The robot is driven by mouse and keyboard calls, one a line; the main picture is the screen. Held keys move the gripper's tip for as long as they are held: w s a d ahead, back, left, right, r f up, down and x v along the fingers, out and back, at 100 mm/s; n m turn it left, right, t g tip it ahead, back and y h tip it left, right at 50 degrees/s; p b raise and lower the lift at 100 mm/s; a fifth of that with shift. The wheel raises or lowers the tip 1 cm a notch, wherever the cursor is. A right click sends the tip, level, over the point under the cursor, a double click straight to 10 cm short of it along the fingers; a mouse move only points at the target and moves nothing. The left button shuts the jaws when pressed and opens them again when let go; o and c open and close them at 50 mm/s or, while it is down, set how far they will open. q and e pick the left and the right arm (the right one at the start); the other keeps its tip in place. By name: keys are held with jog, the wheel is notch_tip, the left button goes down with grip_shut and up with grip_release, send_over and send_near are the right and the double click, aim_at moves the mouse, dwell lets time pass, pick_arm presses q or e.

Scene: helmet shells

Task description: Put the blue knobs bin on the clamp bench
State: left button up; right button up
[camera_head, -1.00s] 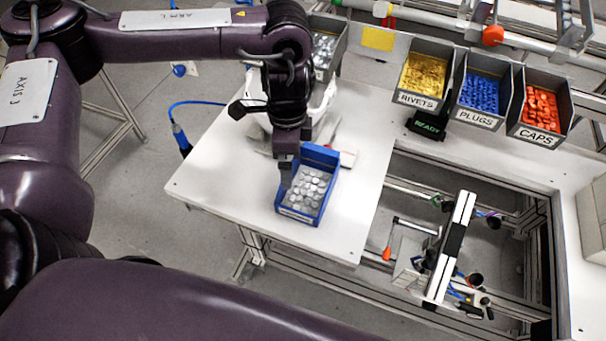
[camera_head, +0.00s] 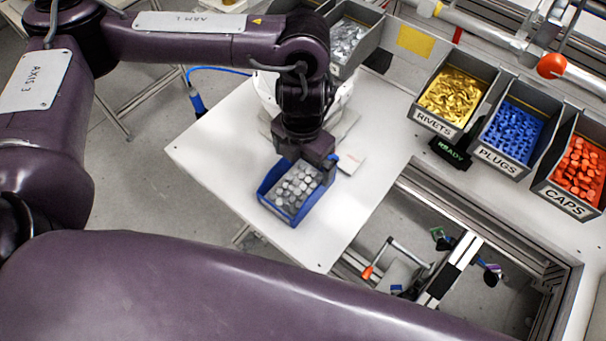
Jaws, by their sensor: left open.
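The blue bin (camera_head: 273,206) holds several grey knobs (camera_head: 296,188) and stands upright on a white tabletop (camera_head: 222,150). My left gripper (camera_head: 318,160) is at the bin's back edge, above its back right part, pointing down. It is open. The fingers and the bin's back wall are partly hidden by the gripper body, so I cannot tell whether the fingers touch the wall. My right gripper is not in view. No surface carries a readable clamp bench label; a clamp with a red-orange handle (camera_head: 367,272) shows in the framed opening at the lower right.
Grey bins marked rivets (camera_head: 449,99), plugs (camera_head: 513,137) and caps (camera_head: 575,171) line the right-hand bench. A grey bin of silvery parts (camera_head: 347,42) stands at the back. A white rounded object (camera_head: 266,92) is behind my gripper. The tabletop's left part is clear.

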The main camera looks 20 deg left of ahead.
aim_at(302, 185)
pick_arm(q)
notch_tip(302, 185, down, 2)
jog(key=shift+s+a, duration=0.15)
notch_tip(302, 185, down, 4)
jog(key=shift+p, duration=1.1)
jog(key=shift+f, duration=0.5)
jog(key=c, duration=0.8)
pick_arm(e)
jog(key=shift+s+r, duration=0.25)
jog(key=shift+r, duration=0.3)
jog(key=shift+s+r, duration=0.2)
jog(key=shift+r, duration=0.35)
pick_arm(q)
jog(key=shift+o, duration=0.2)
